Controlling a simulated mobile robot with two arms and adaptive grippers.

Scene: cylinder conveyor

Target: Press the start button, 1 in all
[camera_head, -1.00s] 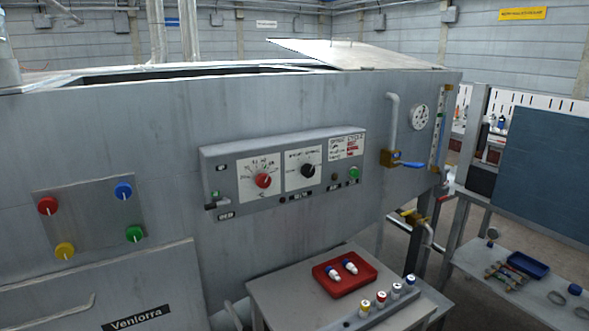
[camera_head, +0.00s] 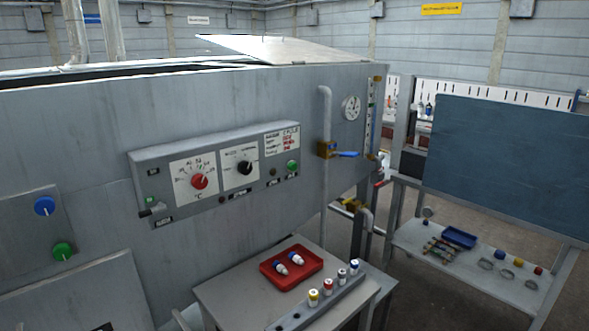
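A grey control box (camera_head: 215,208) is fixed on the front of the large grey machine (camera_head: 70,130). It carries a red dial knob (camera_head: 199,181), a black dial knob (camera_head: 244,168) and, at its right end, a small green button (camera_head: 292,165) below a printed label (camera_head: 282,144). A small green light or button (camera_head: 153,172) sits at the box's left end, above a lever switch. The small labels are too blurred to read, so I cannot tell for sure which is the start button. Neither of my grippers is in view.
A small table (camera_head: 222,297) below the box holds a red tray (camera_head: 308,271) with two vials and a rack (camera_head: 320,308) of capped bottles. A pipe with a blue-handled valve (camera_head: 346,154) stands right of the box. A workbench (camera_head: 415,239) stands at the right.

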